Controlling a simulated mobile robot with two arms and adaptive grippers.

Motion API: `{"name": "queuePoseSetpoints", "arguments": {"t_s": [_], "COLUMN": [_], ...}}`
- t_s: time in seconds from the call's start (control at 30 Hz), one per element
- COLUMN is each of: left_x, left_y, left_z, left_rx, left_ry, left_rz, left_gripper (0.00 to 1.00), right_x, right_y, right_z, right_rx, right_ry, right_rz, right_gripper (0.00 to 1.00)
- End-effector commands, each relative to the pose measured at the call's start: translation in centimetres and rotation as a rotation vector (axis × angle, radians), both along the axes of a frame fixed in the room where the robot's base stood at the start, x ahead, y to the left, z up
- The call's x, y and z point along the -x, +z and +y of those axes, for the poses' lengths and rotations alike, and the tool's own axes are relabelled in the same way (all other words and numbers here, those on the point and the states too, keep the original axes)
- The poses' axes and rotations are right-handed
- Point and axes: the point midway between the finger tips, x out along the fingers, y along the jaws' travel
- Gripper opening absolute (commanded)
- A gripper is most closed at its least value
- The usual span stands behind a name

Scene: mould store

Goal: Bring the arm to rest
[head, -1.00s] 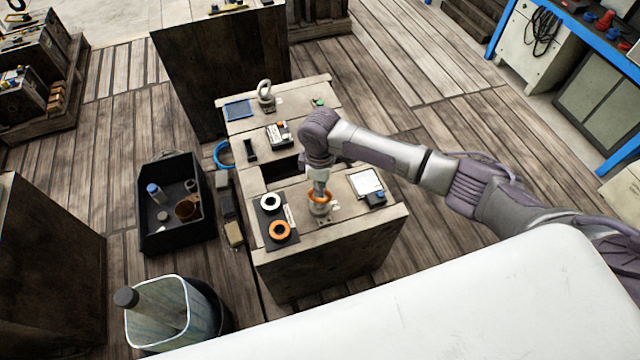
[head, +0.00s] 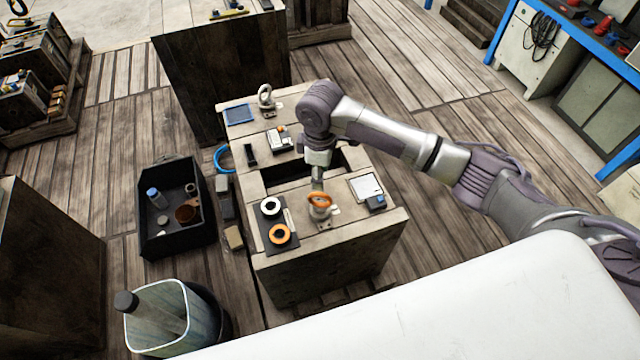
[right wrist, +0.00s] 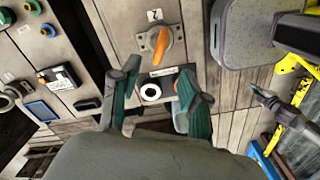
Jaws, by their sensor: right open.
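A dark tray (head: 264,221) holds a white ring (head: 271,206) and an orange ring (head: 280,234). A white square plate (head: 366,186) lies to the right. A black crate (head: 176,238) and an open bin (head: 170,350) stand on the floor at left.

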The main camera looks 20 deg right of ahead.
Motion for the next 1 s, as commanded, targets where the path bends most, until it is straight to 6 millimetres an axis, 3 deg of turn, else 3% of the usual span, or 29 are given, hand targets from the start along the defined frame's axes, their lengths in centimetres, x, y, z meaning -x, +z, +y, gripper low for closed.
{"name": "queuePoseSetpoints", "arguments": {"t_s": [0.1,0.23,0.43,0.6,0.67,0.87,1.0], "left_x": [0.0,0.0,0.0,0.0,0.0,-0.1,-0.1], "left_y": [0.0,0.0,0.0,0.0,0.0,0.0,0.0], "left_z": [0.0,0.0,-0.1,-0.1,-0.1,-0.1,-0.1], "left_rx": [0.000,0.001,0.001,0.001,0.001,0.001,0.001], "left_ry": [0.000,0.000,0.000,0.000,0.000,-0.001,-0.001], "left_rz": [0.000,-0.001,0.000,0.000,0.000,-0.001,-0.001], "left_gripper": [0.00,0.00,0.00,0.00,0.00,0.00,0.00], "right_x": [0.0,-0.1,0.0,0.6,1.6,7.4,11.5], "right_y": [2.3,3.9,4.6,4.1,3.2,-0.1,-1.1], "right_z": [0.0,0.0,0.0,0.6,1.5,5.8,6.8], "right_rx": [-0.001,-0.001,0.000,-0.013,-0.035,-0.180,-0.275], "right_ry": [0.001,0.000,0.000,0.001,0.002,-0.069,-0.214], "right_rz": [-0.002,-0.002,0.001,0.000,-0.004,-0.052,-0.102], "right_gripper": [0.46,0.46,0.46,0.46,0.46,0.46,0.46]}}
